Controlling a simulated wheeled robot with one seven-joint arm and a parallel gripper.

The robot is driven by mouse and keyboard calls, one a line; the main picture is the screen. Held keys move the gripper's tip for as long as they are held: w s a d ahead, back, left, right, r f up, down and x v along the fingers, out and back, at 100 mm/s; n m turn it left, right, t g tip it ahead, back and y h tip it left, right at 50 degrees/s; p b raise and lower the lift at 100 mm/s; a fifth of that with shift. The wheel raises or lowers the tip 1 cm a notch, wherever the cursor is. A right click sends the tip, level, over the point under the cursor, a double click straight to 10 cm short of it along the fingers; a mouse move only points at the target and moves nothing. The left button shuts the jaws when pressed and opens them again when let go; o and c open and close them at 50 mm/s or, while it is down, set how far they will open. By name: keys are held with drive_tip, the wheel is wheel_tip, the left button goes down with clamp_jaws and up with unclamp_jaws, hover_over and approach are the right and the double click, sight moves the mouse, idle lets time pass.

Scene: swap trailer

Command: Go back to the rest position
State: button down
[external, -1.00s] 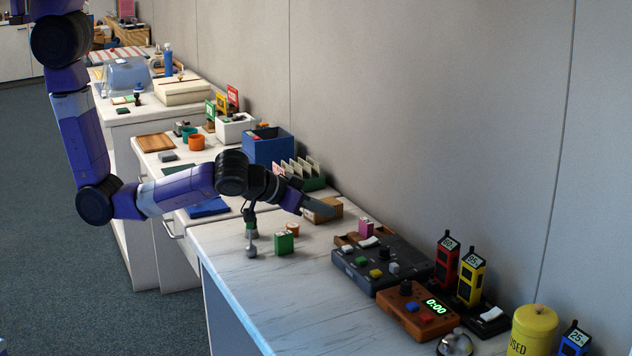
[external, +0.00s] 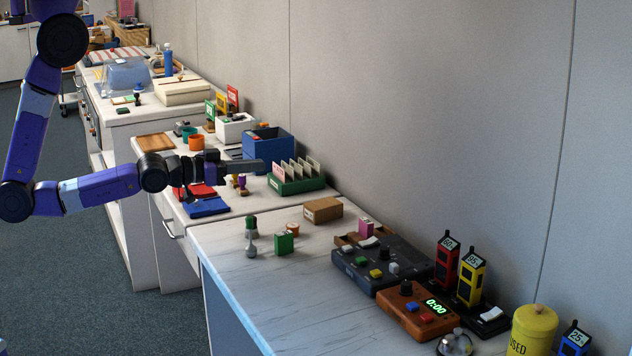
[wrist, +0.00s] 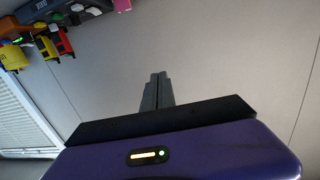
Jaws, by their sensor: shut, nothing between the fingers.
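My gripper (external: 245,166) is shut and empty. In the external view it points right, in front of the blue bin and beside the green card rack, above the middle counter. My arm reaches in from the left, bent low at the elbow. In the wrist view the gripper's two dark fingers (wrist: 158,90) lie together against the plain wall.
The blue bin (external: 282,150) and green card rack (external: 297,184) stand close to my gripper. The near counter holds a green block (external: 284,243), a cardboard box (external: 323,210), a dark button panel (external: 375,270) and an orange timer (external: 408,312). The floor at left is open.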

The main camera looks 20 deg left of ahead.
drive_tip(key=s+a+r+n+t+y, duration=0.1)
drive_tip(key=a+n+t+y, duration=0.2)
drive_tip(key=a, duration=0.8)
drive_tip(key=s+a+r+n+t+y, duration=0.1)
drive_tip(key=a+r+n+t+y, duration=0.15)
drive_tip(key=a, duration=0.95)
drive_tip(key=s+a+f+n+g+y, duration=0.1)
drive_tip(key=s+a+f+n+y, duration=0.1)
drive_tip(key=s+a+n+y, duration=0.2)
drive_tip(key=s+a+y, duration=0.3)
drive_tip(key=a, duration=0.3)
drive_tip(key=shift+s+a+f+n+g+y, duration=0.25)
drive_tip(key=shift+a+n+g+y, duration=0.1)
drive_tip(key=shift+a, duration=0.05)
